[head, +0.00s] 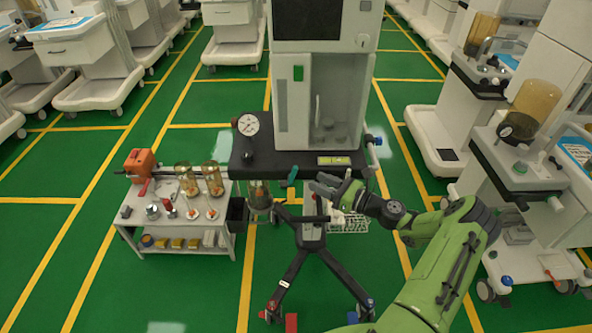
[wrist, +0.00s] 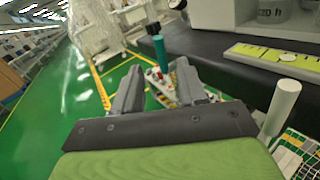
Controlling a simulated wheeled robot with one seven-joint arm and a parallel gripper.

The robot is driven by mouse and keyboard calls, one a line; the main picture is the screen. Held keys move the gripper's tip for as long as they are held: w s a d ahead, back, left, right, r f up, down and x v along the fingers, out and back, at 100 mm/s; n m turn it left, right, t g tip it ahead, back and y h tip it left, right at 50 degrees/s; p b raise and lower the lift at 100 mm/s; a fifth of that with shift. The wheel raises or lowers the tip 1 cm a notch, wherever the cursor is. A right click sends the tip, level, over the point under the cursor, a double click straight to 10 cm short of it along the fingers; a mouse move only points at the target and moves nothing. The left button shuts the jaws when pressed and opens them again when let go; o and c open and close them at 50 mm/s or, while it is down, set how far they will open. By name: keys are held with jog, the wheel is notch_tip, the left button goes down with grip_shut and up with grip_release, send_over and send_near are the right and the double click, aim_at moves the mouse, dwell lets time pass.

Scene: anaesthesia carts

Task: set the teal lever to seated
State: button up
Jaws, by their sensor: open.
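The teal lever (head: 292,174) stands upright, slightly tilted, at the front edge of the dark shelf of the central anaesthesia cart (head: 300,157). In the wrist view the teal lever (wrist: 160,52) shows ahead of my gripper, between the lines of the two fingers and beyond their tips. My gripper (head: 316,198) is open and empty, just right of the lever in the head view. It also shows in the wrist view (wrist: 160,80), with a clear gap between its fingers. The foot of the lever is partly hidden.
A white side table (head: 180,226) with an orange device (head: 140,165) and glass canisters stands left of the cart. A pressure gauge (head: 248,125) sits at the shelf's left. A pale upright post (wrist: 283,105) is close on the right in the wrist view.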

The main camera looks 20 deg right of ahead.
aim_at(294, 171)
jog(key=b+x, duration=0.1)
jog(key=x, duration=0.8)
jog(key=shift+w+a, duration=0.15)
jog(key=shift+a, duration=0.05)
jog(key=shift+c, duration=0.3)
grip_shut()
